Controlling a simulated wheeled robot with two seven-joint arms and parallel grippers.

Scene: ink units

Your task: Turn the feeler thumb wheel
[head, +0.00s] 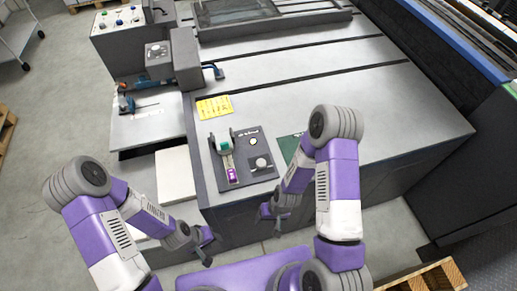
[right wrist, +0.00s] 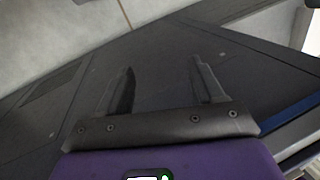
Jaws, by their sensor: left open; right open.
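A dark control plate (head: 245,178) lies on the grey machine top near its front edge. It bears a light slotted unit with a green part (head: 223,145) and a purple part (head: 233,175), and a round pale knob (head: 261,162) to the right. I cannot tell for sure which of these is the feeler thumb wheel. My left gripper (head: 207,249) is low in front of the machine, below the plate, open and empty. My right gripper (head: 273,220) is at the machine's front face, also below the plate. In the right wrist view its fingers (right wrist: 163,88) stand apart with nothing between them.
A yellow label (head: 214,107) lies behind the plate. A green sheet (head: 289,147) is partly hidden by my right arm. A button box (head: 120,22) and a clamp-like unit stand at the back left. A wooden pallet (head: 440,278) is at the bottom right. The broad grey top is mostly clear.

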